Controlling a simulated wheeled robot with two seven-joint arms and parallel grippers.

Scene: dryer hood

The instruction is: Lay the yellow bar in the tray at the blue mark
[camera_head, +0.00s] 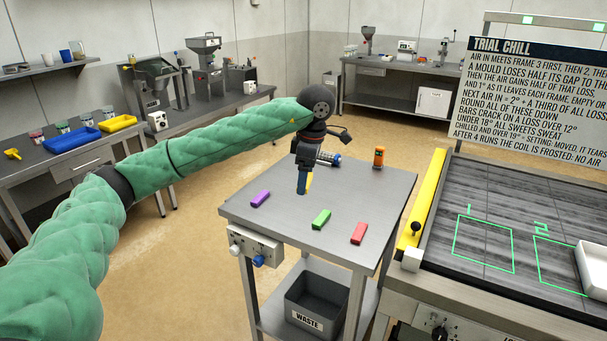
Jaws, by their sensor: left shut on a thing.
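My left gripper (303,190) points down over the small grey table and is shut on the yellow bar (309,181). Only a thin part of the bar shows beside the blue fingertips; the rest is hidden. I cannot tell whether its lower end touches the table. A white tray (592,268) stands at the right edge on the dark belt, by green frame 2, and is cut off by the picture. I see no clear blue mark at it. My right gripper is out of view.
Purple (260,198), green (321,219) and red (359,233) bars lie on the small table (287,238). An orange device (379,158) and a clear cylinder (328,158) are behind. A yellow rail (422,200) edges the belt. Green frame 1 (484,243) is empty.

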